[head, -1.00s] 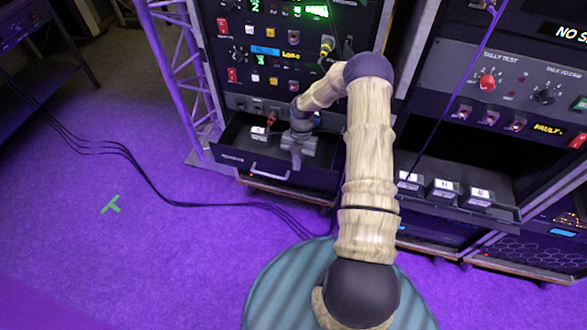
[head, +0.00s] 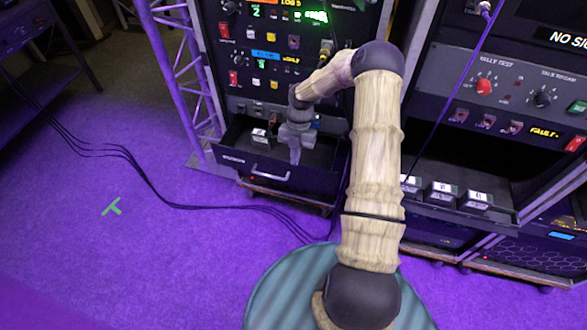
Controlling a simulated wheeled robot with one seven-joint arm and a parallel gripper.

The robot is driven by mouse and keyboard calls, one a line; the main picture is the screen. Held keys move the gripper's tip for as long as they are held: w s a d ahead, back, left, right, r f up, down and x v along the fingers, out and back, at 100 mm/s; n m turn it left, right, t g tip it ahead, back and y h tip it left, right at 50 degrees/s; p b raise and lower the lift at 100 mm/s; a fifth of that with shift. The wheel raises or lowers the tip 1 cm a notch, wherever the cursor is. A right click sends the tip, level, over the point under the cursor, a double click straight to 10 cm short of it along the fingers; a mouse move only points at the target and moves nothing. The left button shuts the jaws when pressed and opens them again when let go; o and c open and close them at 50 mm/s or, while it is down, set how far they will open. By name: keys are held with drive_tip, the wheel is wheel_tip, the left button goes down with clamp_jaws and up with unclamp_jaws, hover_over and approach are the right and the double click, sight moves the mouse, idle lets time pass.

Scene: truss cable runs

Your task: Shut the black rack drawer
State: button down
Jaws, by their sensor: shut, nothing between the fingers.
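The black rack drawer (head: 310,179) stands pulled out at the bottom of the left rack. Its front panel carries a pale bar handle (head: 270,174), and a small black box with a white label (head: 259,135) sits inside at the left. My gripper (head: 295,158) points down over the drawer, just behind the front panel in the picture and right of the handle. Its fingers are shut and empty. Whether the fingertips touch the panel I cannot tell. My forearm hides the drawer's right end.
The left rack (head: 265,60) holds lit switch panels above the drawer. A right rack (head: 500,100) has an open shelf with several labelled boxes (head: 441,191). A purple truss (head: 180,80) stands at the left. Black cables (head: 150,188) cross the purple floor.

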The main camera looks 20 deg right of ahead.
drive_tip(key=s+a+r+m+t+h, duration=0.1)
drive_tip(key=s+a+r+m, duration=0.1)
drive_tip(key=s+r+m, duration=0.35)
drive_tip(key=s+a+r+m+t+h, duration=0.1)
drive_tip(key=s+a+r+m, duration=0.15)
drive_tip(key=r+m, duration=0.6)
drive_tip(key=s+a+r+m+t, duration=0.2)
drive_tip(key=s+r+m+t, duration=0.1)
drive_tip(key=s+r+m, duration=0.5)
drive_tip(key=s+m, duration=0.3)
drive_tip(key=m, duration=0.4)
drive_tip(key=shift+t, duration=0.3)
drive_tip(key=shift+r, duration=0.1)
